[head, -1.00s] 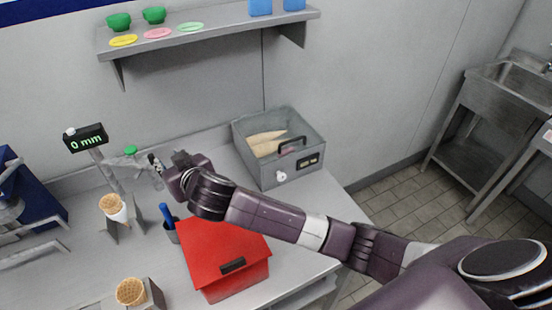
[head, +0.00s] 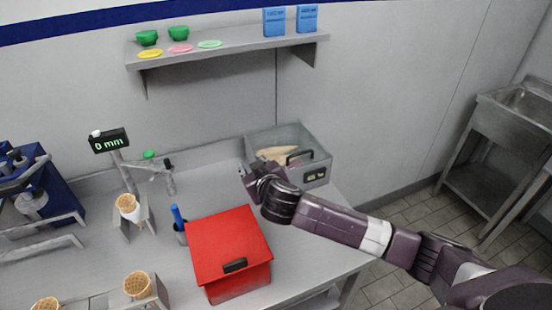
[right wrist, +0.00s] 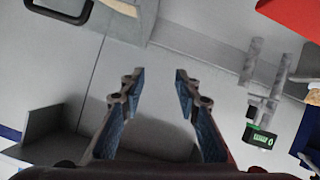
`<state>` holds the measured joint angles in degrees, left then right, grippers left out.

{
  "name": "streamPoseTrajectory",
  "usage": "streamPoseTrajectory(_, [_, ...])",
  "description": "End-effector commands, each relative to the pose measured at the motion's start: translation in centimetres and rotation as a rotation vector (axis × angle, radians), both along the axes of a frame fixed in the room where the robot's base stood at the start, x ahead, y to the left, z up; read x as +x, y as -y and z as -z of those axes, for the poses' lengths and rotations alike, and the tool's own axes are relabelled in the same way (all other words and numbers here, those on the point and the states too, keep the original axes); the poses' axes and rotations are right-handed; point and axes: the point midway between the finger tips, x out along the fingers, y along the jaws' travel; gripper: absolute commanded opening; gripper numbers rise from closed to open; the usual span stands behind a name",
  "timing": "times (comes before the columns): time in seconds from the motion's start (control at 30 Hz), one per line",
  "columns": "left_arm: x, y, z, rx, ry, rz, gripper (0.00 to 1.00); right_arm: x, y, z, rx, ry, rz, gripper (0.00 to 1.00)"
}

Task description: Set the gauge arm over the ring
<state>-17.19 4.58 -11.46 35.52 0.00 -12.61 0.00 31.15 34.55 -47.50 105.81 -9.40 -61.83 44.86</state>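The gauge (head: 110,141) stands on a post at the back left of the counter, and its display reads 0 mm. Its grey arm (head: 152,166) reaches to the right, ending in an upright piece. The gauge display (right wrist: 262,139) also shows in the right wrist view, at the right. A cone in a white sleeve (head: 128,208) sits in a metal stand in front of the gauge. I cannot make out a separate ring. My right gripper (head: 246,174) is right of the gauge arm, apart from it; its fingers (right wrist: 160,75) are open and empty. My left gripper is not in view.
A red box (head: 228,250) stands at the front, beside a cup with a blue pen (head: 178,216). A grey bin (head: 312,150) with cones stands behind my right gripper. Another cone (head: 138,284) stands at the front left. A shelf (head: 225,47) hangs above.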

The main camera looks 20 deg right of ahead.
Motion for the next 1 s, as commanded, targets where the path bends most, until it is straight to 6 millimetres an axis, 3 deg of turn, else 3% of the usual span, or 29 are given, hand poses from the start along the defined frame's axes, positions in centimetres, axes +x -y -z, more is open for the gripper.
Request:
streamPoseTrajectory(0.2, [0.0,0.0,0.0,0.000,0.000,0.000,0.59,0.0,4.2,0.1,-0.064,-0.001,0.039,0.30])
streamPoseTrajectory(0.4, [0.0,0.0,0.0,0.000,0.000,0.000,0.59,0.0,6.5,0.0,-0.100,-0.001,0.060,0.30])
streamPoseTrajectory(0.8, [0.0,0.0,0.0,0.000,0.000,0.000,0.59,0.0,7.3,0.0,-0.110,0.000,0.067,0.30])
streamPoseTrajectory(1.0, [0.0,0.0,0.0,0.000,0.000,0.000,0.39,0.0,7.3,0.0,-0.110,-0.001,0.066,0.30])
